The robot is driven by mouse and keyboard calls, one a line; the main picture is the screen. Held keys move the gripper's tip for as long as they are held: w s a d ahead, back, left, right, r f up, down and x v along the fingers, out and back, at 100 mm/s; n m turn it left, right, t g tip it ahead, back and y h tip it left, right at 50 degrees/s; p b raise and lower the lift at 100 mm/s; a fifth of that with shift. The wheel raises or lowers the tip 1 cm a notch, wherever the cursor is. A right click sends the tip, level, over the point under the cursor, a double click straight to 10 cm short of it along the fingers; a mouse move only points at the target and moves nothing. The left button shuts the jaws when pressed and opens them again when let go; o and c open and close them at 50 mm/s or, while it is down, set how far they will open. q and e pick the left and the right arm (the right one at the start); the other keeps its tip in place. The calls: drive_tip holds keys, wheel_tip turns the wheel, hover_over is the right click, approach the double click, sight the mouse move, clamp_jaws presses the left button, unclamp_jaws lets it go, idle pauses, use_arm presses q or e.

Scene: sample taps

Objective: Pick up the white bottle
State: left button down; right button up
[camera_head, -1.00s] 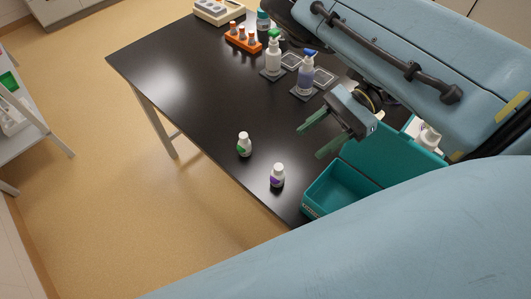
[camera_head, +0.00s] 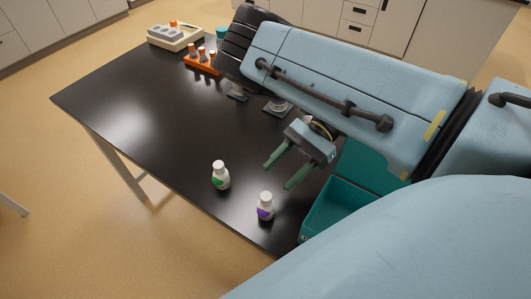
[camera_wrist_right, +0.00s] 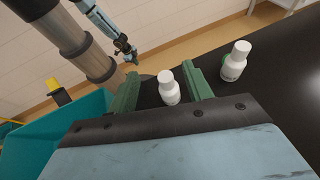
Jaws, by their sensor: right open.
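Two white bottles stand upright on the black table (camera_head: 140,110). One has a green label (camera_head: 221,176) and stands farther left. The other has a purple label (camera_head: 265,207) and stands near the table's front edge. My right gripper (camera_head: 279,175) is open and empty, beyond the bottles and apart from both. In the right wrist view, one white bottle (camera_wrist_right: 169,90) shows between the open fingers (camera_wrist_right: 164,76), beyond them. The green-marked bottle (camera_wrist_right: 235,61) shows to the right. A small distant gripper (camera_wrist_right: 126,50), apparently my left, shows at upper left; its jaws are unclear.
An open teal box (camera_head: 335,206) stands right of the purple-label bottle. An orange rack (camera_head: 200,61) with several capped tubes and a beige tray (camera_head: 174,40) are at the far end. My right arm hides part of the table. The table's left part is clear.

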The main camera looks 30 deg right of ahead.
sight(268, 195)
drive_tip(key=f, duration=0.5)
drive_tip(key=shift+a, duration=0.4)
drive_tip(key=x, duration=0.6)
drive_tip(key=shift+a+f, duration=0.1)
drive_tip(key=shift+a, duration=0.25)
drive_tip(key=shift+c, duration=0.2)
drive_tip(key=c, duration=1)
drive_tip(key=shift+c, duration=0.2)
